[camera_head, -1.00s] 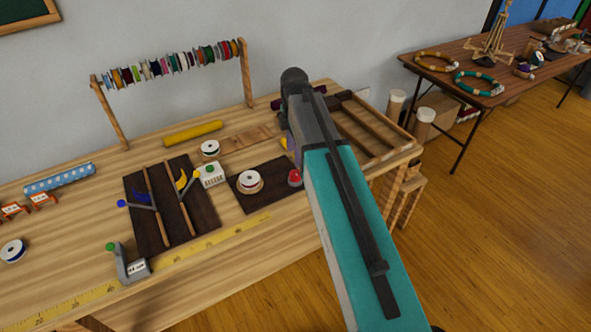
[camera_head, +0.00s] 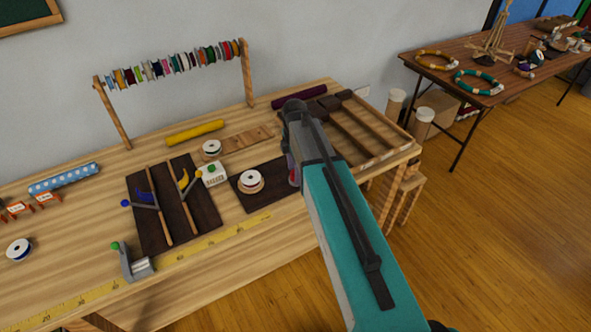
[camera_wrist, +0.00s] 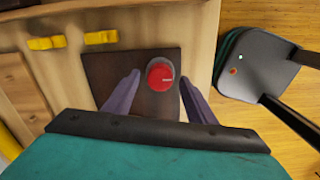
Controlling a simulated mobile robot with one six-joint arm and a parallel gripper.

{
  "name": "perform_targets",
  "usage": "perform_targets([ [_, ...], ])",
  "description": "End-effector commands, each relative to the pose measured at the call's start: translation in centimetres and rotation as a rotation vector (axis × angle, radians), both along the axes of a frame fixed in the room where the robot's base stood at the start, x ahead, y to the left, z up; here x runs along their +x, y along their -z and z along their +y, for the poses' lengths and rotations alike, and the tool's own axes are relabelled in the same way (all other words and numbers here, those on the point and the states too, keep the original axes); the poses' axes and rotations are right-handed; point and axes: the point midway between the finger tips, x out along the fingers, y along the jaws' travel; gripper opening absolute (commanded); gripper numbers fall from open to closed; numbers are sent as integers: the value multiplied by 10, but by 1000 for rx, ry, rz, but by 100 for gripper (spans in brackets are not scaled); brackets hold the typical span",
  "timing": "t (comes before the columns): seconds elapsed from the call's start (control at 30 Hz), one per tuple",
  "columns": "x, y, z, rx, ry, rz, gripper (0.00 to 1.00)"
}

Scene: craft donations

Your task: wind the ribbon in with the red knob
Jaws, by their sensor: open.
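The red knob (camera_wrist: 161,76) is round with a pale mark and stands on a dark board (camera_wrist: 104,72) in the wrist view. My gripper (camera_wrist: 160,80) is open, with one purple finger on each side of the knob in that view. I cannot tell whether the fingers reach down to its height or touch it. In the head view my gripper (camera_head: 292,170) covers most or all of the knob at the right of the board (camera_head: 262,204). A white spool (camera_head: 250,181) sits on the same board, left of my gripper. I cannot make out the ribbon's loose end.
A yellow ruler strip (camera_head: 205,244) runs along the front. A divided wooden tray (camera_head: 385,152) lies to the right.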

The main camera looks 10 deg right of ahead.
Motion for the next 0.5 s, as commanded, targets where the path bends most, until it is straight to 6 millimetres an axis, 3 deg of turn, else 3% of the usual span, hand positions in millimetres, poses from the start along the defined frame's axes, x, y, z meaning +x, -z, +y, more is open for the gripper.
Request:
perform_targets([
  [0.43, 0, 5, -1, 0, 1, -1, 51],
  [0.5, 0, 5, -1, 0, 1, -1, 39],
])
